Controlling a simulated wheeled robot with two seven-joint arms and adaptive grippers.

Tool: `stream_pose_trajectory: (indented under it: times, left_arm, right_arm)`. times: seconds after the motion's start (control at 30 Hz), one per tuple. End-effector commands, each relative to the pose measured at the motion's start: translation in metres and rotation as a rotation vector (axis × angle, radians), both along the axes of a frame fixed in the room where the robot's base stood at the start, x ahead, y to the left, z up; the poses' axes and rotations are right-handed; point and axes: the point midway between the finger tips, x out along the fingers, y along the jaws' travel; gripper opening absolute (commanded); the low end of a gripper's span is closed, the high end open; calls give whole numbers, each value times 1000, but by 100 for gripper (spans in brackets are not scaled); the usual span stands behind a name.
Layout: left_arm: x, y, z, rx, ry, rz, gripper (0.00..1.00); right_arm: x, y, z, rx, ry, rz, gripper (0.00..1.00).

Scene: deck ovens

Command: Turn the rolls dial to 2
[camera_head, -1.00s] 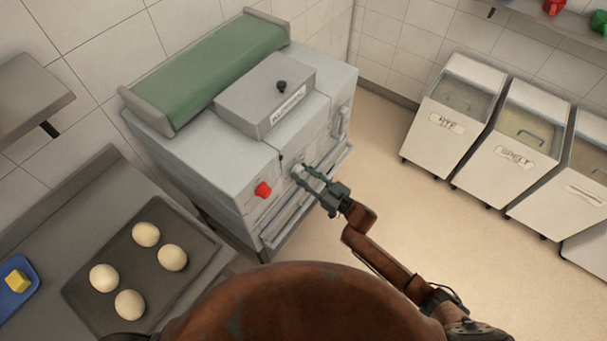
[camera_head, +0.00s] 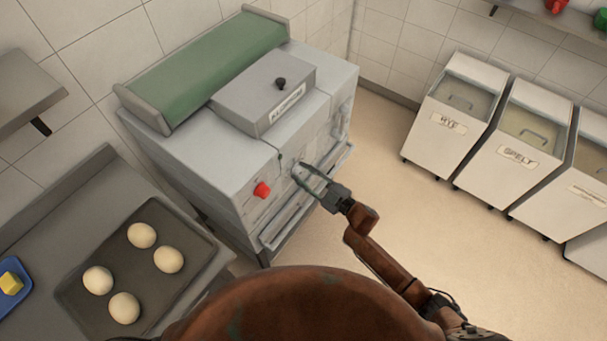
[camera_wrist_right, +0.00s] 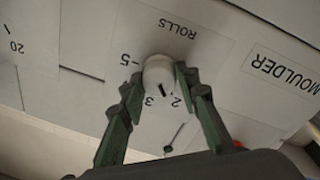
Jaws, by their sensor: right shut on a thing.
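The rolls dial (camera_wrist_right: 159,74) is a pale round knob on the moulder's light front panel, under the printed word ROLLS, which appears upside down in the right wrist view. Numbers including 5, 3 and 2 are printed around it. Its dark pointer mark sits between 3 and 2. My right gripper (camera_wrist_right: 158,76) is shut on the dial, one green finger on each side. In the head view my right gripper (camera_head: 302,172) reaches the machine's front, and the fingers largely hide the dial. My left gripper is not in view.
The moulder (camera_head: 215,160) carries a red knob (camera_head: 262,190) left of my gripper and a rail along its lower front. A tray (camera_head: 75,296) with several dough balls lies at left. Flour bins (camera_head: 450,122) stand at right. The floor between is clear.

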Motion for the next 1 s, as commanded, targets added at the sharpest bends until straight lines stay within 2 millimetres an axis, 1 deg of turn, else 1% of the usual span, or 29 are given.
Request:
stream_pose_trajectory:
  times: [0.5,0.53,0.77,1.0]
  left_arm:
    - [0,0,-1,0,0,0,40]
    - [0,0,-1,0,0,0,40]
    - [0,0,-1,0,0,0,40]
    - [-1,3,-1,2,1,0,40]
  right_arm:
    - [-2,1,-1,-12,-16,3,5]
    - [-2,1,-1,-12,-16,3,32]
    - [-1,1,-1,-12,-16,2,47]
    - [-1,0,0,-12,-16,0,47]
